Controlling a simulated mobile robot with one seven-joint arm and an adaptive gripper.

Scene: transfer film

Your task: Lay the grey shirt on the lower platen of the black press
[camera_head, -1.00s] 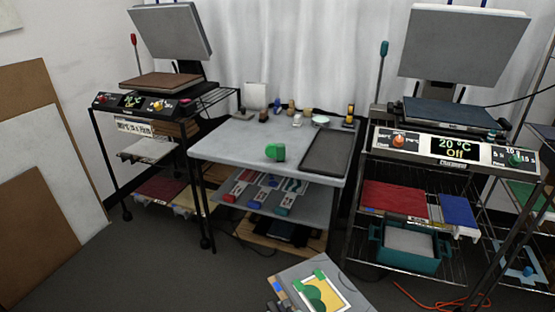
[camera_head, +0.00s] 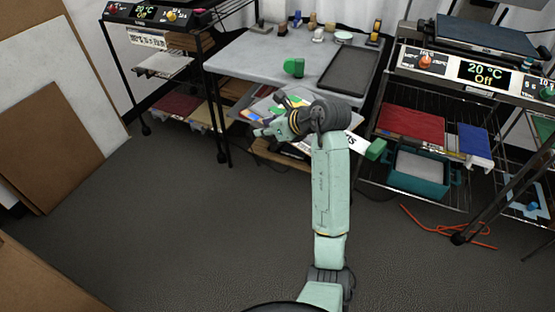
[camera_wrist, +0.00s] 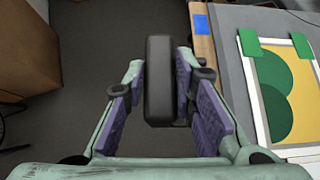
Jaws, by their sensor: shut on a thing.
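The grey shirt (camera_wrist: 228,55) seems to be the grey surface at the right of the wrist view, beside a wooden strip. A green and yellow print (camera_wrist: 275,95) lies on it under green tape. A coloured part (camera_head: 262,106) shows in the head view, largely hidden by my arm. My gripper (camera_wrist: 155,95) is shut on a dark rounded bar (camera_wrist: 158,75), left of the shirt; whether the bar joins it I cannot tell.
The grey table (camera_head: 245,60) stands behind my arm, with a green tape dispenser (camera_head: 294,67) and a black tray (camera_head: 350,72) on it. A second press (camera_head: 480,70) stands on the right rack. An orange cable (camera_head: 440,230) lies on the floor.

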